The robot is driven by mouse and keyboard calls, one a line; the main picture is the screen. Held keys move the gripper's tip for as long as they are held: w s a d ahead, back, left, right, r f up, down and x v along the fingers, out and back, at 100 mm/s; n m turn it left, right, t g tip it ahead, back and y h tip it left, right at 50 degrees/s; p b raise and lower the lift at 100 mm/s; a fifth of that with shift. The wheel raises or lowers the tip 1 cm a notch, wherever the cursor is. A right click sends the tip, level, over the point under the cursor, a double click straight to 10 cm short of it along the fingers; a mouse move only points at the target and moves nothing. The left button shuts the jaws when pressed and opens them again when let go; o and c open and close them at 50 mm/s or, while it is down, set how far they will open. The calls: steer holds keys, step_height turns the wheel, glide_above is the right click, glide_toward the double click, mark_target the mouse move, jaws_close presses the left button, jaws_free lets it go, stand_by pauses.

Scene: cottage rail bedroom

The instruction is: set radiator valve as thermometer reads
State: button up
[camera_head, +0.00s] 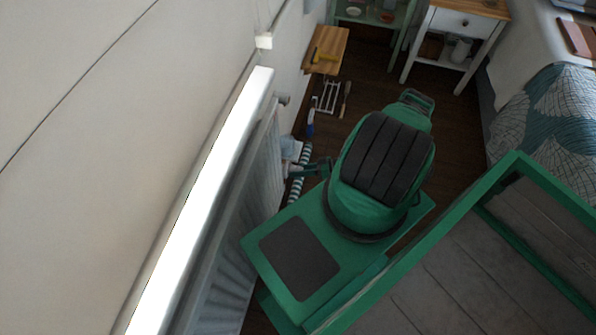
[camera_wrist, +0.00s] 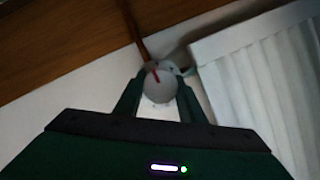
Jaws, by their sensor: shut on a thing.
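The radiator valve (camera_wrist: 159,91) is a round, pale grey-white knob with a red mark near its top, slightly left of centre in the wrist view. My gripper (camera_wrist: 159,100) has one finger on each side of the knob and is shut on it. The white ribbed radiator (camera_wrist: 262,80) is right of the knob; it also shows along the wall in the head view (camera_head: 262,170). In the head view my gripper (camera_head: 294,170) is low beside the radiator's far end, and the knob cannot be made out there. I cannot make out a thermometer in either view.
A wooden stool or small table (camera_head: 327,50) stands by the wall, with tools (camera_head: 329,97) on the dark floor before it. A white side table (camera_head: 455,45) and a bed (camera_head: 555,105) are at the right. Some floor between is clear.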

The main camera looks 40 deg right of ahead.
steer(key=shift+w+d, duration=0.25)
steer(key=shift+d, duration=0.15)
steer(key=o, duration=1)
steer(key=shift+o, duration=0.2)
steer(key=shift+s+a, duration=0.1)
steer(key=shift+a, duration=0.05)
steer(key=v, duration=1)
steer(key=shift+s+d, duration=0.2)
steer(key=shift+d, duration=0.1)
steer(key=shift+r, duration=0.1)
